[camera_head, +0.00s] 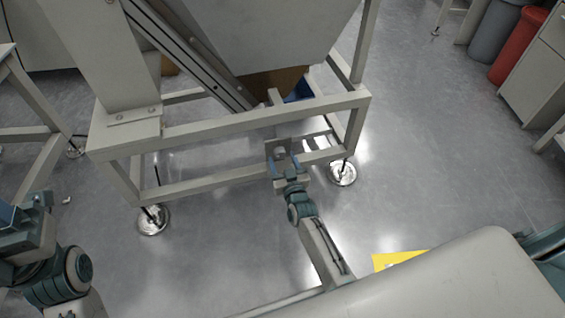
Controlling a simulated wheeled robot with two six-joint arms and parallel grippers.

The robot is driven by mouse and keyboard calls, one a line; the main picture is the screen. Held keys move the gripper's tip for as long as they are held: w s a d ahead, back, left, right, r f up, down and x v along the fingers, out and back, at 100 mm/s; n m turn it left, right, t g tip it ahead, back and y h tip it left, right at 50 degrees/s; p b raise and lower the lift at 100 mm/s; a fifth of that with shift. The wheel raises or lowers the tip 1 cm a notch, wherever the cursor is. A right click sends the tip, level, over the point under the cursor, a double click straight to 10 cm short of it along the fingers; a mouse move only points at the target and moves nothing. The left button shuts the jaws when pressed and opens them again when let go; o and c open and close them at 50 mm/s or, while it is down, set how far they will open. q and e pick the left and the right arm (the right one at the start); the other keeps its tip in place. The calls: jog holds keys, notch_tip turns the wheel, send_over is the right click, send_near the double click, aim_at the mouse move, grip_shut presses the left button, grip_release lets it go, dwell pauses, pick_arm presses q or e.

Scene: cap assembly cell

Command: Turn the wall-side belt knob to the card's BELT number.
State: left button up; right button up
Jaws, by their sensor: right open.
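My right gripper (283,163) is open at the front of the pale metal frame (225,126), its blue-tipped fingers apart. A small grey plate (285,145) hangs on the frame's front side, just beyond the fingertips. A small light knob-like part (281,151) shows at the plate between the fingers; whether it touches them, and its setting, is too small to tell. No card with a readable BELT number is in view. My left gripper (25,208) is at the left edge, away from the frame; its jaw opening is unclear.
An inclined belt rail (185,50) and a large grey hopper (240,35) stand above the frame. A blue bin (300,90) is behind it. A yellow item (395,259) lies partly hidden at lower right. A red bin (516,45) stands far right; floor between is clear.

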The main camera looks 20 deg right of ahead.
jog(key=shift+w, duration=0.4)
jog(key=c, duration=1)
